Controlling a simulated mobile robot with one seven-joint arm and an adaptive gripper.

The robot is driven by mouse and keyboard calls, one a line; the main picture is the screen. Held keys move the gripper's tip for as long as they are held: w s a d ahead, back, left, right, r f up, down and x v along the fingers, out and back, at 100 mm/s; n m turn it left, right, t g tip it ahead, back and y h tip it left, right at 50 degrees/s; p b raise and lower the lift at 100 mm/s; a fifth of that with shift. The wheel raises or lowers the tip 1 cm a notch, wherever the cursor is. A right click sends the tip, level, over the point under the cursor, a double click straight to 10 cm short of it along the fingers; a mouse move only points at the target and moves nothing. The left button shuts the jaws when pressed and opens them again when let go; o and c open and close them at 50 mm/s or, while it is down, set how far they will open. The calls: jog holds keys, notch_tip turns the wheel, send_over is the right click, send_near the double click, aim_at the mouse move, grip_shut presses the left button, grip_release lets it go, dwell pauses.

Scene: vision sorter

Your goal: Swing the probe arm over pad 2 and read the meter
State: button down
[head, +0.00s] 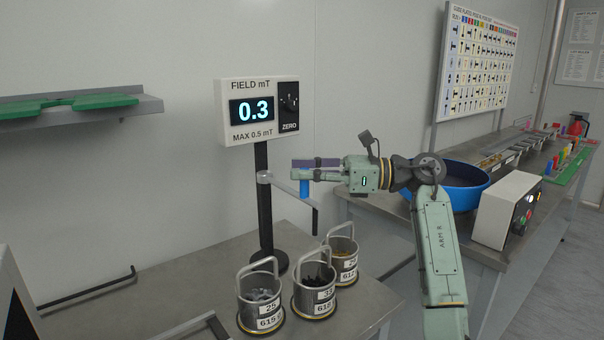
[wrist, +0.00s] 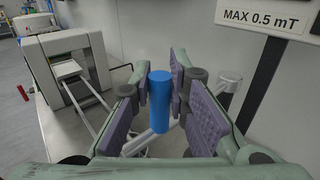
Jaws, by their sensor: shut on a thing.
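The field meter (head: 259,111) stands on a black post and reads 0.3, with "MAX 0.5 mT" below. The grey probe arm (head: 277,182) reaches right from this post. Its thin dark probe (head: 315,221) hangs above the space between the middle and right baskets. My gripper (head: 303,169) is shut on the probe arm's blue handle (head: 304,188). In the wrist view the upright blue handle (wrist: 160,102) stands between the purple finger pads of my gripper (wrist: 160,76). No pad number is legible; the baskets hide the surface under them.
Three handled metal baskets stand on the grey bench: left (head: 260,309), middle (head: 315,297) and right (head: 343,262). A white box with buttons (head: 507,211) and a blue bowl (head: 462,185) are on the right bench. A shelf (head: 148,104) is on the left wall.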

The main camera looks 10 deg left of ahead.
jog(key=shift+r, duration=0.1)
jog(key=c, duration=1.5)
grip_release()
jog(key=shift+c, duration=0.2)
jog(key=w+d, duration=0.1)
jog(key=d, duration=1)
jog(key=shift+w+d, duration=0.25)
jog(key=shift+d, duration=0.15)
